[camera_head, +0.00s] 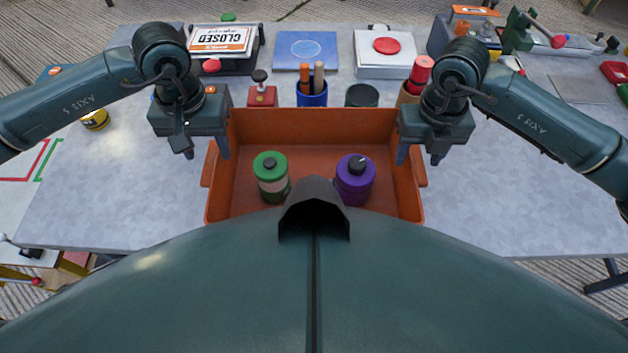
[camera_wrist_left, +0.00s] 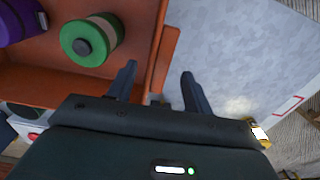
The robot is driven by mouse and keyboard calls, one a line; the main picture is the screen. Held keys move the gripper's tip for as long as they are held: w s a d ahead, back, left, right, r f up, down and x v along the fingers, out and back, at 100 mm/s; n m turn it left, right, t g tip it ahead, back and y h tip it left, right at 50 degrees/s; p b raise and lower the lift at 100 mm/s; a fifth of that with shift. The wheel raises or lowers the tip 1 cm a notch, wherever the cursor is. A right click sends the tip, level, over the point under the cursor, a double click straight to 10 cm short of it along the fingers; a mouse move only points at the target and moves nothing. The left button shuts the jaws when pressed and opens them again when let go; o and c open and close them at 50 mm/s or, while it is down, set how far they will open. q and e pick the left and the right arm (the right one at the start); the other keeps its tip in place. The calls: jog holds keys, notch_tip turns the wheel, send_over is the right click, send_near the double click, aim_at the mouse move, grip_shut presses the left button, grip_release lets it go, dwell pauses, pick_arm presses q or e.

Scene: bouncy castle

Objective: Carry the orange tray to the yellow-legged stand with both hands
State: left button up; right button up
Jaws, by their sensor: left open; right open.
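The orange tray (camera_head: 315,118) sits on the grey table in front of me. In it stand a green jar (camera_head: 271,178) at the left and a purple jar (camera_head: 355,180) at the right. My left gripper (camera_head: 207,154) is open at the tray's left wall. In the left wrist view its fingers (camera_wrist_left: 160,85) lie either side of the wall and handle (camera_wrist_left: 166,58). My right gripper (camera_head: 418,160) is open at the tray's right wall; whether its fingers straddle that side is unclear. My body hides the tray's near part. I cannot identify the yellow-legged stand for certain.
Behind the tray stand a blue pen cup (camera_head: 312,97), a dark green cup (camera_head: 361,96), a red stamp (camera_head: 262,95) and a CLOSED sign (camera_head: 222,42). A yellow tape roll (camera_head: 95,119) lies at the left. The table (camera_head: 110,190) is clear on both sides of the tray.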

pick_arm(q)
jog(key=shift+f, duration=1.2)
pick_arm(e)
jog(key=shift+f, duration=1.15)
pick_arm(q)
jog(key=shift+c, duration=0.2)
pick_arm(e)
jog(key=shift+c, duration=0.2)
pick_arm(q)
grip_shut()
pick_arm(e)
grip_shut()
pick_arm(q)
jog(key=shift+r, duration=0.15)
pick_arm(e)
jog(key=shift+r, duration=0.1)
